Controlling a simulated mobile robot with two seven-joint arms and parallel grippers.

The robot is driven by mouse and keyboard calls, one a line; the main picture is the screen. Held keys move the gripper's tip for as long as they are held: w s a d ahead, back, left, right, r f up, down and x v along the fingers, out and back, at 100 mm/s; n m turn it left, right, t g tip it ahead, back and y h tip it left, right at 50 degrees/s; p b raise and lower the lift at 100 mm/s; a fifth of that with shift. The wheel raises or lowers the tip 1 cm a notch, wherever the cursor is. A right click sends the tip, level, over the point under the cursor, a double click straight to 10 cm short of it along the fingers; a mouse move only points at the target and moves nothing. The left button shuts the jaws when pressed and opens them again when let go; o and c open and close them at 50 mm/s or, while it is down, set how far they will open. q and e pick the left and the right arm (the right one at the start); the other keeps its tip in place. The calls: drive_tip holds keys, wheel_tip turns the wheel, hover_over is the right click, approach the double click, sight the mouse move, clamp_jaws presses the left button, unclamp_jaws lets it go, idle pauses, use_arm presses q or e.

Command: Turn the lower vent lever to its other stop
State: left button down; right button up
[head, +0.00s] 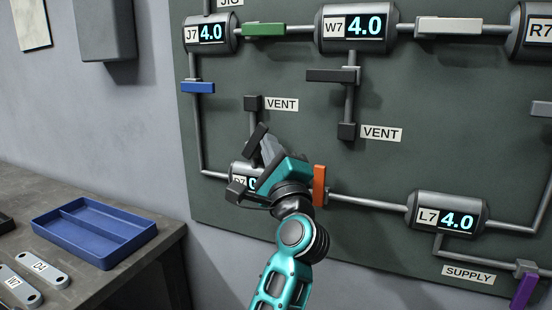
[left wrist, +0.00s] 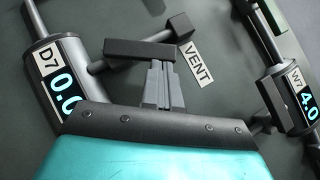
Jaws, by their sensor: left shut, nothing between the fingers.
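The lower vent lever (head: 256,137) is a dark grey bar on the short pipe between tank D7 and the black cap (head: 253,103) by a VENT label. It is tilted, oblique to its pipe. It also shows in the left wrist view (left wrist: 136,52), with tank D7 (left wrist: 58,82) reading 0.0. My left gripper (head: 264,143) is shut and empty. Its fingertips (left wrist: 157,64) are right at the lever's side; I cannot tell whether they touch. In the head view my gripper and wrist hide much of D7. My right gripper is not in view.
An orange lever (head: 319,185) stands close right of my left wrist. A second dark vent lever (head: 331,75) lies across the pipe below tank W7 (head: 355,27), which reads 4.0. Tank L7 (head: 447,213) is lower right. A blue tray (head: 95,232) lies on the bench at left.

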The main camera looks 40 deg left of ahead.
sight(259, 126)
use_arm(q)
drive_tip(key=shift+s+a+r, duration=0.1)
drive_tip(key=shift+a+r, duration=0.2)
drive_tip(key=shift+r, duration=0.25)
drive_tip(key=shift+s+a+r, duration=0.1)
drive_tip(key=shift+a+r, duration=0.2)
drive_tip(key=shift+r, duration=0.2)
drive_tip(key=shift+a+r, duration=0.3)
drive_tip(key=shift+a, duration=0.05)
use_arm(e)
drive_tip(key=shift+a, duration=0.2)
use_arm(q)
drive_tip(key=shift+a+r, duration=0.1)
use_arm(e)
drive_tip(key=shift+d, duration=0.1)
